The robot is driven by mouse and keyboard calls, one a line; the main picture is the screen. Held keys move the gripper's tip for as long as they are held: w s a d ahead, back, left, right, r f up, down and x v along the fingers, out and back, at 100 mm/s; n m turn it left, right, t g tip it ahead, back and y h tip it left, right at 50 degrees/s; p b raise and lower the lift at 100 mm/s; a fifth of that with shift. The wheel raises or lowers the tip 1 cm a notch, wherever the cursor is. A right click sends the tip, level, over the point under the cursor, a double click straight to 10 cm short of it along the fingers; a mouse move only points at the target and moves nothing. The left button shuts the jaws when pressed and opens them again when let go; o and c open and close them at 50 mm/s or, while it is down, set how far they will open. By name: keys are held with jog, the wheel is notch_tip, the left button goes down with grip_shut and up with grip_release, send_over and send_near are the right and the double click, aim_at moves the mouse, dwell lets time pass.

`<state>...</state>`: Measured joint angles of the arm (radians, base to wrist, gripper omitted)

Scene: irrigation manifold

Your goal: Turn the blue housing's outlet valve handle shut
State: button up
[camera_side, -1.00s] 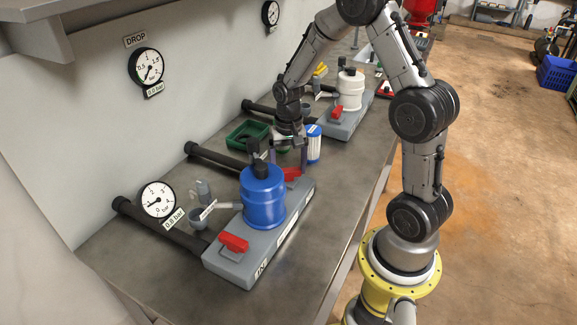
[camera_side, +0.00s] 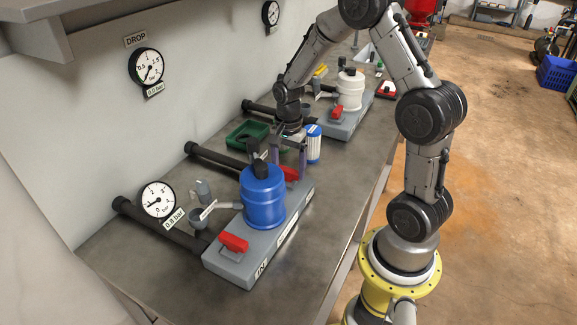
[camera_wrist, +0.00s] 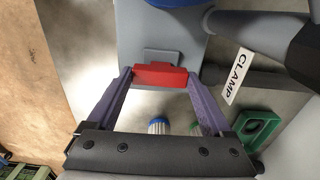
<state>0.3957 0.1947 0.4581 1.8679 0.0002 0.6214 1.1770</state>
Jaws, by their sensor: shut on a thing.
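The blue housing (camera_side: 263,200) stands upright on a long grey base (camera_side: 232,264). A red valve handle (camera_side: 292,174) is at the far end of that base, partly hidden by my gripper. Another red handle (camera_side: 234,242) is at the near end. My gripper (camera_side: 288,172) points down at the far handle. In the wrist view, my gripper's purple fingers (camera_wrist: 160,77) are shut on the ends of this red handle (camera_wrist: 160,73), which lies crosswise between the fingertips. Only the edge of the blue housing (camera_wrist: 180,3) shows at the top there.
A white filter housing (camera_side: 350,92) with its own red handle stands farther back. A blue-and-white cartridge (camera_side: 313,145) stands close beside my gripper. A green tray (camera_side: 246,135) lies near the dark pipes. A CLAMP label (camera_wrist: 237,77) and pipe are right of the handle in the wrist view.

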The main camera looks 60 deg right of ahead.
aim_at(289, 170)
jog(key=shift+r, duration=0.15)
jog(key=o, duration=1.1)
jog(key=shift+o, duration=0.2)
notch_tip(289, 170, up, 14)
